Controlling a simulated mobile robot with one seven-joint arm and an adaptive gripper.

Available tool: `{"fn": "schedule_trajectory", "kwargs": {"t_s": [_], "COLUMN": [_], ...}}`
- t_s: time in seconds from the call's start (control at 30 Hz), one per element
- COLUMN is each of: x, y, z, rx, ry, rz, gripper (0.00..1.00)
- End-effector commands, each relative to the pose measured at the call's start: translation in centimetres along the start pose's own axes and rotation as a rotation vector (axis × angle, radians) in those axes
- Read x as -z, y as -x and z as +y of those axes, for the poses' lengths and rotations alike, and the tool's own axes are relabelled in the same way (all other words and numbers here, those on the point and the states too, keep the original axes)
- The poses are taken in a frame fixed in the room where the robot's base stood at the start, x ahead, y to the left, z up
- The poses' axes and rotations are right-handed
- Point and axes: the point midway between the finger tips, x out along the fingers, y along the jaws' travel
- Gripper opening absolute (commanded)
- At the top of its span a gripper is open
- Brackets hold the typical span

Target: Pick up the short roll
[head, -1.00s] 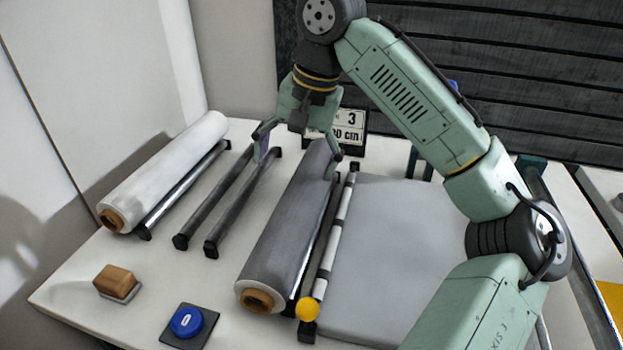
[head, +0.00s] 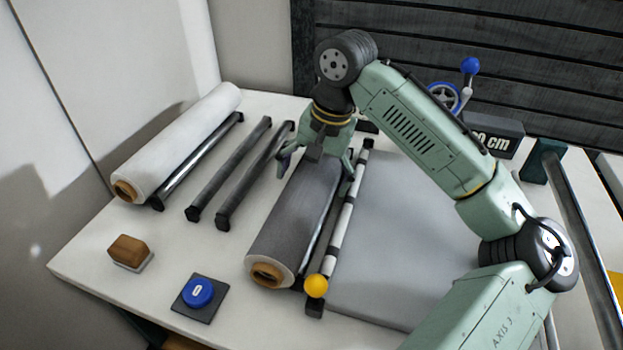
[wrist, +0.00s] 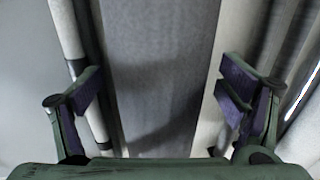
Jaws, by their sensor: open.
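A grey roll (head: 293,215) with a brown core lies on the white table, its near end toward me. I cannot tell for sure that it is the short roll. A longer-looking white roll (head: 178,143) lies at the far left. My gripper (head: 316,172) is open over the far half of the grey roll, pointing down, with one finger on each side. In the wrist view the grey roll (wrist: 160,75) runs between the spread fingers (wrist: 160,85), with a clear gap to each. Whether the fingers reach down beside it is hard to tell.
Dark bars (head: 228,170) lie left of the grey roll. Close on its right is a black-and-white striped rod (head: 342,222) with a yellow ball, then a grey mat (head: 385,230). A wooden block (head: 129,250) and a blue button (head: 197,292) sit in front.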

Motion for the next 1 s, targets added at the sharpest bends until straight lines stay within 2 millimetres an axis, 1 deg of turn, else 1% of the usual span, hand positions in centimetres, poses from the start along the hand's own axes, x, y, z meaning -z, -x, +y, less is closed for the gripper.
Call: {"fn": "schedule_trajectory", "kwargs": {"t_s": [0.1, 0.27, 1.0], "x": [-0.01, 0.0, 0.0], "y": [-0.46, -0.47, -0.43], "z": [0.0, -0.01, -0.01], "rx": [0.0, 0.0, 0.0], "ry": [0.0, 0.0, 0.0], "rz": [0.001, 0.001, 0.001], "gripper": [0.89, 0.89, 0.4]}}
